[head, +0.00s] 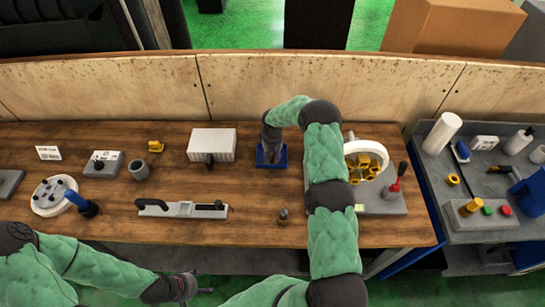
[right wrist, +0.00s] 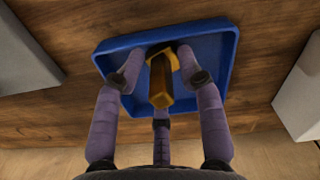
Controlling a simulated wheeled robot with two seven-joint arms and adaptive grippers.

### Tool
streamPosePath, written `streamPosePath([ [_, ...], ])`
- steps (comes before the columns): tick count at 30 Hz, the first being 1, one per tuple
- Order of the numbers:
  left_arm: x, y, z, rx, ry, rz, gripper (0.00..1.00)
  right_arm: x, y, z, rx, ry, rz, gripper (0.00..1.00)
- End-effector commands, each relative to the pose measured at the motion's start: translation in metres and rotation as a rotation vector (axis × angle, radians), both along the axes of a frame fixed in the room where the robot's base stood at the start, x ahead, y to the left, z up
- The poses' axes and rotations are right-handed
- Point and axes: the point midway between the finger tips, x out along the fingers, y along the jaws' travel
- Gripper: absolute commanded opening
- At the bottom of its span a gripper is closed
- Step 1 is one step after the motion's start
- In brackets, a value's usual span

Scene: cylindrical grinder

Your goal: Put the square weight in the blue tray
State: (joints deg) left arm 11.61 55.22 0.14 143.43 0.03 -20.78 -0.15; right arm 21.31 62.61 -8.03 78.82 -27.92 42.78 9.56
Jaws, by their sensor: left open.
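The blue tray (head: 284,158) stands on the wooden table, and it fills the top of the right wrist view (right wrist: 222,75). My right gripper (head: 271,150) points down over the tray. In the right wrist view its fingers (right wrist: 160,68) close in on both sides of the brass-yellow square weight (right wrist: 160,80), which has a stem. The weight is over or in the tray; whether it touches the floor of the tray is unclear. In the head view the gripper hides it. My left gripper (head: 188,286) is open and empty at the table's near edge, low in the head view.
A white ribbed box (head: 212,142) stands left of the tray, and a round white fixture with yellow parts (head: 366,160) stands to the right. A small yellow piece (head: 156,146) lies farther left. A grey bar fixture (head: 182,209) lies nearer. Table around the tray's front is clear.

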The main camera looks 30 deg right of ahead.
Motion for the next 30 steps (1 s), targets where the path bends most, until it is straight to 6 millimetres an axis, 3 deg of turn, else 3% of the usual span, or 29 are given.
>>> streamPosePath([
  [5,0.0,0.0,0.005,0.0,0.0,0.0,0.64,-0.001,0.001,0.006,0.002,0.004,0.0,0.42],
  [21,0.0,0.0,0.001,0.0,0.0,0.0,0.64,0.001,0.0,0.103,-0.001,0.001,0.0,0.42],
  [30,0.0,0.0,0.0,0.0,0.0,0.0,0.64,0.0,0.0,0.123,0.001,0.004,0.0,0.42],
])
